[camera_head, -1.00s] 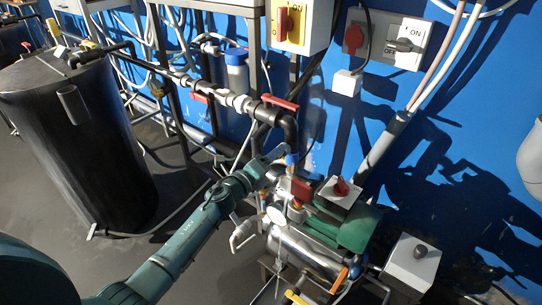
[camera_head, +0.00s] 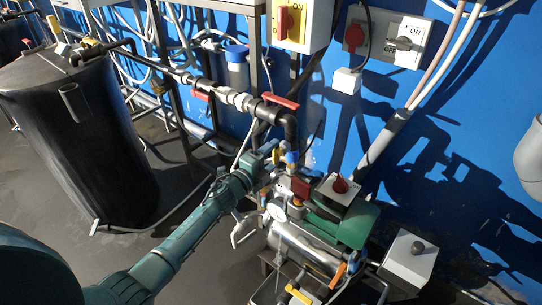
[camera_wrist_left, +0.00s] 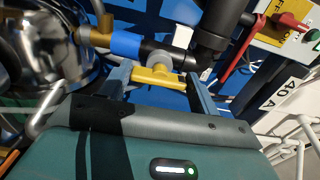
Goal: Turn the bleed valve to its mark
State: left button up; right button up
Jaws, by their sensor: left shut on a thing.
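The bleed valve has a yellow handle (camera_wrist_left: 157,77) on a grey body, on a dark pipe end with a blue fitting (camera_wrist_left: 125,45) in the left wrist view. My left gripper (camera_wrist_left: 158,84) has a finger at each end of this handle and is shut on it. In the head view, my left gripper (camera_head: 270,158) reaches the valve from the lower left, beside the blue fitting (camera_head: 291,157) above the pump set. A bit of yellow handle (camera_head: 276,156) shows at the fingertips. I cannot make out a mark on the valve. My right gripper is not in view.
A steel tank (camera_head: 305,248) and a green motor (camera_head: 358,224) stand right of the gripper. A black pipe with red handles (camera_head: 281,101) runs above. A black drum (camera_head: 85,150) stands left. Switch boxes (camera_head: 300,22) hang on the blue wall.

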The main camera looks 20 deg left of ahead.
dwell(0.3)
pick_arm(q)
jog(key=o, duration=1)
jog(key=shift+s, duration=0.1)
jog(key=v, duration=1.3)
jog(key=shift+p, duration=0.4)
